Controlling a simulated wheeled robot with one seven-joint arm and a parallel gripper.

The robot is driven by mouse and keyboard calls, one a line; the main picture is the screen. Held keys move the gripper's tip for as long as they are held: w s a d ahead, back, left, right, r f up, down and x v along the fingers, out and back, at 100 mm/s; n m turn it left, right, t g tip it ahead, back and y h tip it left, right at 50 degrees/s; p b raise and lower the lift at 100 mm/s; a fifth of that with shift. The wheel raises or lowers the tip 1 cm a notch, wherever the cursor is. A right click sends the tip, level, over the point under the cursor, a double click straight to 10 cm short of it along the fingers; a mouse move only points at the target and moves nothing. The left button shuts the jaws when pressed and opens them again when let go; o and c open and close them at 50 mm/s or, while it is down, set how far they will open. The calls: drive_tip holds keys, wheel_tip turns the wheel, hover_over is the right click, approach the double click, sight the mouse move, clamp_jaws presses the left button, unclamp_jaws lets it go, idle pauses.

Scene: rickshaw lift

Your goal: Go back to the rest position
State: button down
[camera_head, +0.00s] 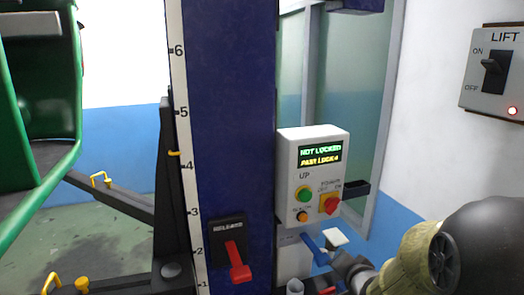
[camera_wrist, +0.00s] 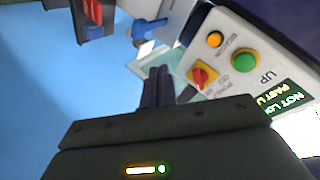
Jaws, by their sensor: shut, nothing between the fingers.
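My gripper (camera_wrist: 159,72) shows in the wrist view with its two dark fingers together and nothing between them. In the head view my arm comes in from the lower right, and its end is near the foot of the white control box (camera_head: 312,180). The box has a green UP button (camera_head: 304,194), an orange button (camera_head: 302,216) and a red knob (camera_head: 330,203). Its display (camera_head: 320,153) reads "NOT LOCKED" and what looks like "PAST LOCK 4". In the wrist view the green button (camera_wrist: 243,58) and red knob (camera_wrist: 201,76) lie beyond the fingers, to the right.
A blue post (camera_head: 228,110) carries a red release lever (camera_head: 237,262) and a numbered scale (camera_head: 180,120). A green vehicle body (camera_head: 68,165) stands at left. A LIFT switch box (camera_head: 495,72) with a lit red lamp is on the right wall. A blue lever (camera_head: 314,248) sits below the control box.

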drive_tip(key=s+a+f+n+g, duration=0.2)
drive_tip(key=s+f+n+g, duration=0.1)
drive_tip(key=s, duration=0.5)
drive_tip(key=s+a+f+n+g, duration=0.2)
drive_tip(key=s+f+n+g, duration=0.2)
drive_tip(key=s+n+g, duration=0.2)
drive_tip(key=shift+s+a+f+g+h, duration=0.3)
drive_tip(key=shift+s+a, duration=0.05)
drive_tip(key=shift+s, duration=0.75)
